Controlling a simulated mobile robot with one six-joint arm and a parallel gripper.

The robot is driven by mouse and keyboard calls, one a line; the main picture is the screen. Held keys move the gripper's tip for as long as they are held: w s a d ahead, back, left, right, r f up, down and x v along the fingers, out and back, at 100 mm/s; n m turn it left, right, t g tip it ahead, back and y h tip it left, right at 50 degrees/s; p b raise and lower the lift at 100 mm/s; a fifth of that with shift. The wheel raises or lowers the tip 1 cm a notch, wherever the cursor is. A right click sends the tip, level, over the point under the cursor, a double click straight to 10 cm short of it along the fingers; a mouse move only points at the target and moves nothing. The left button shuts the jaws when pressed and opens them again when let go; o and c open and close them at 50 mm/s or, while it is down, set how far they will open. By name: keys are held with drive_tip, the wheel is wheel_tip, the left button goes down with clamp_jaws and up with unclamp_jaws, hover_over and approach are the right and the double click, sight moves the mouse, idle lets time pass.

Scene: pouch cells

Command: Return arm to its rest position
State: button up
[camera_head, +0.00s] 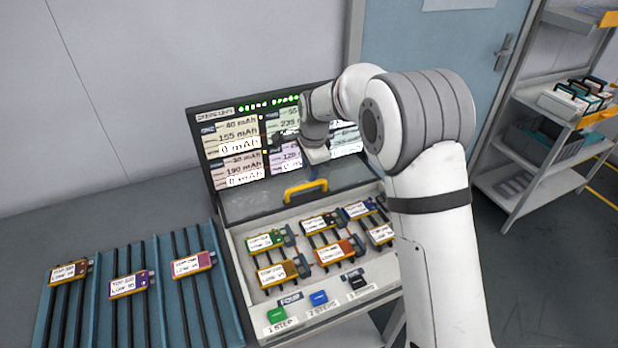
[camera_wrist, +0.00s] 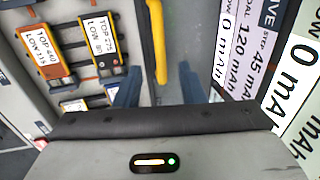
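My gripper (camera_head: 316,184) hangs over the cycler unit, in front of its screen and close to the yellow handle (camera_head: 304,190). In the wrist view my gripper (camera_wrist: 159,74) shows two blue fingers spread apart with no cell between them. The yellow handle (camera_wrist: 156,45) shows in the gap between the fingers, beyond the tips; I cannot tell whether they touch it. My arm bends high over the right side of the unit. Several labelled pouch cells, among them a green one (camera_head: 266,242) and an orange one (camera_head: 333,252), lie in the unit's tray.
A blue rack (camera_head: 155,270) at left carries three cells. Green (camera_head: 277,314), blue (camera_head: 319,298) and black (camera_head: 357,282) buttons line the unit's front. The screen (camera_head: 235,150) stands upright behind the tray. A shelf (camera_head: 530,190) stands at right. Grey tabletop is free behind the rack.

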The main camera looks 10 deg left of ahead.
drive_tip(key=shift+s+d+r, duration=0.1)
drive_tip(key=shift+s+r, duration=0.05)
drive_tip(key=shift+r, duration=0.6)
drive_tip(key=s+d+r+n, duration=0.2)
drive_tip(key=s+d+r, duration=0.3)
drive_tip(key=d, duration=0.4)
drive_tip(key=s+d+r+n, duration=0.3)
drive_tip(key=s+d+r, duration=0.2)
drive_tip(key=d, duration=0.3)
drive_tip(key=s+d+n, duration=0.3)
drive_tip(key=s+d, duration=0.3)
drive_tip(key=s, duration=0.4)
drive_tip(key=s+d+n+t+h, duration=0.1)
drive_tip(key=s+d+n, duration=0.1)
drive_tip(key=s+d, duration=0.5)
drive_tip(key=s, duration=0.4)
drive_tip(key=shift+s+f+n, duration=0.2)
drive_tip(key=shift+f+n, duration=0.05)
drive_tip(key=shift+n, duration=0.15)
